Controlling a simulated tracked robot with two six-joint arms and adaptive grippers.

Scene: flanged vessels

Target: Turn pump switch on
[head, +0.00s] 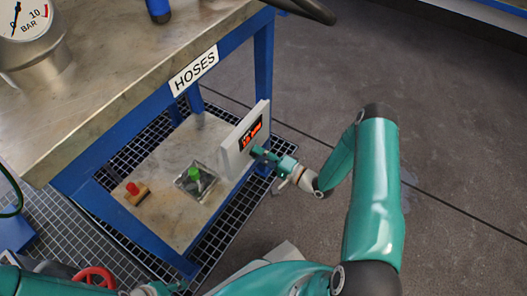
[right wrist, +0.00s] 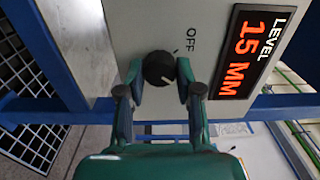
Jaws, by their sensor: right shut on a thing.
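The pump switch is a round black knob (right wrist: 158,68) on a pale control box (right wrist: 120,25), beside the printed word OFF. My right gripper (right wrist: 159,76) is shut on the knob, one finger on each side. A small pale mark shows on the knob's face. In the head view the box (head: 232,158) stands at the table's right side and my right gripper (head: 262,153) reaches it from the right. The knob is hidden there. A teal part at the bottom edge may be my left gripper (head: 152,289); its fingers are not clear.
A red LEVEL display (right wrist: 251,52) reads 15 MM. The blue-framed table (head: 125,85) carries a HOSES label and a pressure gauge (head: 22,15). A green button (head: 194,173) and a red button (head: 132,188) are on the lower shelf. The floor at right is clear.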

